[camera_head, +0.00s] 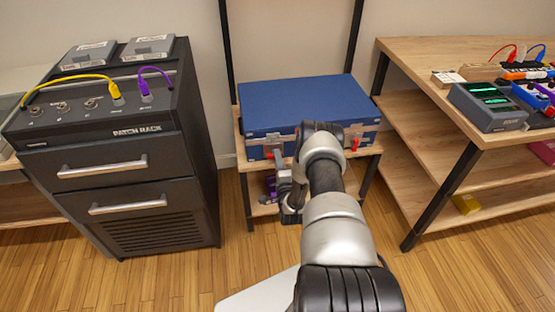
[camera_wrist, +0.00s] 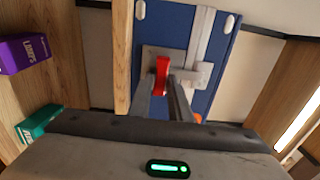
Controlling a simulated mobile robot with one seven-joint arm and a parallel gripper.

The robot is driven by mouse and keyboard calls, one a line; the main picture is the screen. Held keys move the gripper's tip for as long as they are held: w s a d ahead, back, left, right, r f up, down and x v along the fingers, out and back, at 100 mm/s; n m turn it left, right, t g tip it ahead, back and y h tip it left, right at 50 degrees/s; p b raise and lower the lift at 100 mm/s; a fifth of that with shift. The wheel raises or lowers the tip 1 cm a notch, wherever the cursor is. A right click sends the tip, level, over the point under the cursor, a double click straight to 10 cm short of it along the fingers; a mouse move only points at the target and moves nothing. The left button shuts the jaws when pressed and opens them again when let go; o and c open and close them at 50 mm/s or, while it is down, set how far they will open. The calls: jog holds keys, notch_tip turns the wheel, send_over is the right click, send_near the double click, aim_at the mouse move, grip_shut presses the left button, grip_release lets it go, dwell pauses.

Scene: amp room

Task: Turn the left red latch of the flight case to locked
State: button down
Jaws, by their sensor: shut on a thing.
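The blue flight case (camera_head: 308,104) stands closed on a wooden shelf unit, with silver trim along its front. In the wrist view its left red latch (camera_wrist: 162,72) sits on a grey metal plate, against the blue front (camera_wrist: 165,27). My gripper (camera_wrist: 163,88) reaches the latch from the front, and its two fingers are shut on the red handle, one on each side. The fingers hide the handle's lower part. In the head view my arm covers part of the case front, and my gripper (camera_head: 281,163) is at the left latch. The right red latch (camera_head: 355,145) shows right of my arm.
A black patch rack (camera_head: 130,175) with drawers and cables stands to the left. A wooden table (camera_head: 420,52) with audio gear stands to the right. A purple box (camera_wrist: 24,54) and a teal box (camera_wrist: 38,123) are near the case in the wrist view.

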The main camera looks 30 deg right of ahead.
jog(key=shift+w+d+r, duration=0.1)
jog(key=shift+w+r, duration=0.05)
jog(key=shift+r, duration=0.05)
jog(key=c, duration=1.6)
grip_release()
jog(key=shift+f, duration=0.15)
jog(key=shift+c, duration=0.2)
jog(key=p+v, duration=0.3)
jog(key=v, duration=1.4)
jog(key=shift+s+p, duration=0.3)
jog(key=shift+p, duration=0.05)
